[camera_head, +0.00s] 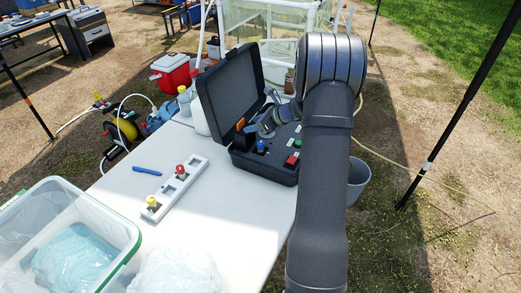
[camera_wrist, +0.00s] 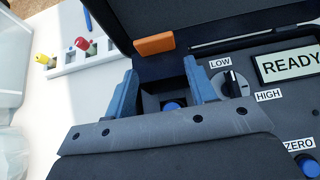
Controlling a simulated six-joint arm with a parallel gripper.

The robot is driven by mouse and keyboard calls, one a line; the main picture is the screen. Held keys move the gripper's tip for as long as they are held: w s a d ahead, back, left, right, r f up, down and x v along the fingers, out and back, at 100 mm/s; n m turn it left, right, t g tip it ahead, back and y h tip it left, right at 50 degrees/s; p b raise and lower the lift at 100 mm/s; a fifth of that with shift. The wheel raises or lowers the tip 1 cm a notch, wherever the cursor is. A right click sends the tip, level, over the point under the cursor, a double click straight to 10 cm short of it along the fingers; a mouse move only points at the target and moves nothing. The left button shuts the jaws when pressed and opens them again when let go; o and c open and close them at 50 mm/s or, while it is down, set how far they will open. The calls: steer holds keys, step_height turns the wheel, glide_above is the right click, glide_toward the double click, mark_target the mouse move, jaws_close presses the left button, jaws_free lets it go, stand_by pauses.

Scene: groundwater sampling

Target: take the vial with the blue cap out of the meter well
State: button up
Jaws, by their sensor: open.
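The meter is an open black case (camera_head: 262,167) on the white table. The blue cap (camera_wrist: 172,106) of the vial shows in the square meter well (camera_wrist: 150,103) in the wrist view. The cap also shows in the camera_head view (camera_head: 261,146); the vial's body is hidden. My gripper (camera_wrist: 160,77) is open, its two blue fingers on either side of the well with a gap between them. It is above the meter panel in the camera_head view (camera_head: 260,125). I cannot tell whether the fingertips touch the panel or the cap.
A white rack (camera_head: 177,187) left of the meter holds a red-capped vial (camera_head: 180,170) and a yellow-capped one (camera_head: 151,201). A blue pen (camera_head: 147,171) lies beside it. The raised lid (camera_head: 228,95) stands close to the gripper. A clear bin (camera_head: 125,262) is at lower left.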

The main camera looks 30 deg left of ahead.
steer(key=shift+s+a, duration=0.1)
step_height(320, 180, up, 9)
steer(key=m+h, duration=0.2)
steer(key=h, duration=0.9)
glide_above(260, 143)
step_height(260, 143, down, 17)
steer(key=shift+r, duration=0.1)
steer(key=c, duration=1.1)
